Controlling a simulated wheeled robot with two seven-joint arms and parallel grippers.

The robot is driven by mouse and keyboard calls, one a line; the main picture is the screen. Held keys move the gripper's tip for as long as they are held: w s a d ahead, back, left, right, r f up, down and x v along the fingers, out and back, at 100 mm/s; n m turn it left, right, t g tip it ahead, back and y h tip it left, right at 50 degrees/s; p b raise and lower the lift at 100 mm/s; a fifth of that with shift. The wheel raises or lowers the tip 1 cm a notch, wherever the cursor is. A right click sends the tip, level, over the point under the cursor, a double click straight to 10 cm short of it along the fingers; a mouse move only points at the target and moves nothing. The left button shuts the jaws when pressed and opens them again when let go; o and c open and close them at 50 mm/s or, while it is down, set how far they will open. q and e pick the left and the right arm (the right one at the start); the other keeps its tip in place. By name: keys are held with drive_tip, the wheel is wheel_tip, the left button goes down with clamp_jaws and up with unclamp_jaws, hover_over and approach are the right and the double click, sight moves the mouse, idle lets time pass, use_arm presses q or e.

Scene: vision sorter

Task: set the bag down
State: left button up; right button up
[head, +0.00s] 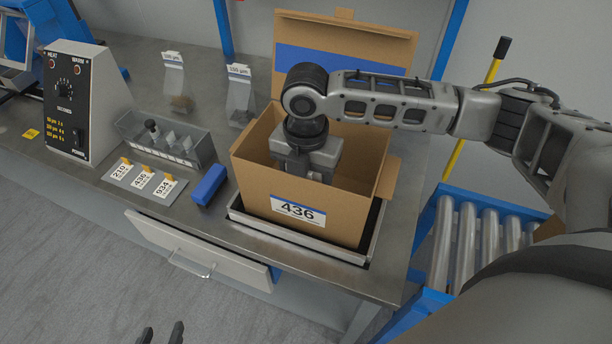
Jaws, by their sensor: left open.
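An open cardboard box (262,188) with a 436 label stands in a metal tray (300,243) on the bench. My right arm reaches in from the right, and its gripper (308,160) points down into the box. Its fingers are hidden behind the box's front wall, so I cannot see whether it holds a bag. Two clear bags with white labels stand at the back of the bench: one bag (174,82) further left, another bag (239,98) just left of the box. My left gripper (161,335) shows only its dark fingertips at the bottom edge, apart and empty, over the floor.
A control unit (85,100) stands at the left. A metal bin (180,152) with small items, numbered cards (143,180) and a blue block (209,185) lie left of the box. A drawer (195,252) stands out from the bench. A roller conveyor (465,240) is at the right.

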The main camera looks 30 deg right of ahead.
drive_tip(key=o, duration=1.3)
drive_tip(key=shift+f, duration=0.1)
wheel_tip(320, 180, up, 12)
drive_tip(key=shift+r, duration=0.2)
drive_tip(key=shift+f, duration=0.1)
